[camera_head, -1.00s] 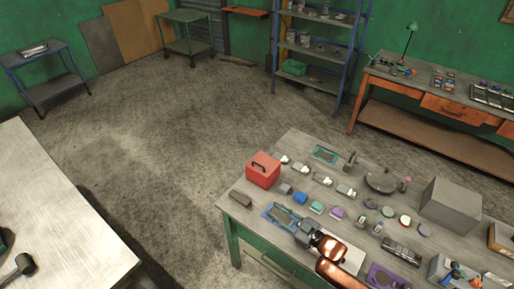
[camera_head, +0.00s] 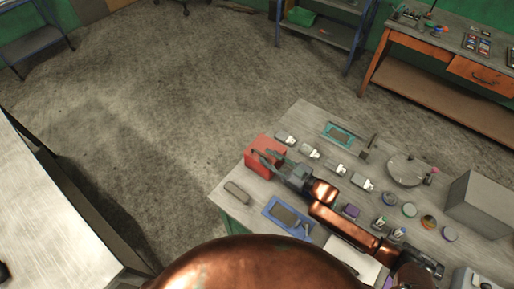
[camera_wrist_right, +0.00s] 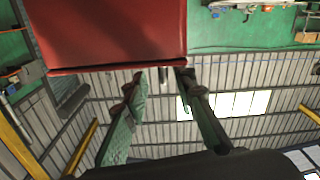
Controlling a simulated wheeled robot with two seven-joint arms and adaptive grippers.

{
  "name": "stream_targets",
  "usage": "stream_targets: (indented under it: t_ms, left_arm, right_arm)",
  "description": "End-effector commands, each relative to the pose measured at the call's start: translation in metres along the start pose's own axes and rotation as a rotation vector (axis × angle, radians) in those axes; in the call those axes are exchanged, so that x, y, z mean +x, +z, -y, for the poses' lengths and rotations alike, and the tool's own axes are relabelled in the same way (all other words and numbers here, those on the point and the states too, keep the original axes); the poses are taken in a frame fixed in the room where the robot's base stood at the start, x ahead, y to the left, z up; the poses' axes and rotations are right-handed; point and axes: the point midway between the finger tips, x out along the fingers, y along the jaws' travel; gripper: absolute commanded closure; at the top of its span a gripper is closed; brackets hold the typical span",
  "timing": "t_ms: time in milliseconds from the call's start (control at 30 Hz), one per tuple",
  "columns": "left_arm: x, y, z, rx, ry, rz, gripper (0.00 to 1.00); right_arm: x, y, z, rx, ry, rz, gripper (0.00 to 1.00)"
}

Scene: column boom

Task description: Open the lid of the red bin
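The red bin (camera_head: 259,147) stands on the workbench near its far left corner, partly covered by my right gripper (camera_head: 265,156). In the right wrist view the red bin (camera_wrist_right: 118,30) fills the upper left, with a lower edge running across above the fingers. My right gripper (camera_wrist_right: 158,80) is open there, its two green-grey fingers apart and their tips close to that edge. Whether they touch the bin cannot be told. A small grey piece shows between the tips, too unclear to name. The lid looks shut in the head view, though the gripper hides part of it. My left gripper is not in view.
The workbench (camera_head: 232,212) also holds a grey-brown block (camera_head: 237,192), a blue tray (camera_head: 285,216), a teal tray (camera_head: 340,135), several small blocks, a round dish (camera_head: 406,170) and a large grey box (camera_head: 480,204). Open floor (camera_head: 150,120) lies left of it.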

Motion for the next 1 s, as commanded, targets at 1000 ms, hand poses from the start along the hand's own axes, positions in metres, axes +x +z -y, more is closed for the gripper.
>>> stream_targets:
  t_ms: [1000]
  left_arm:
    - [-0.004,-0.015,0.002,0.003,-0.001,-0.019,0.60]
  right_arm:
    - [0.059,0.001,0.001,0.001,-0.002,0.001,0.93]
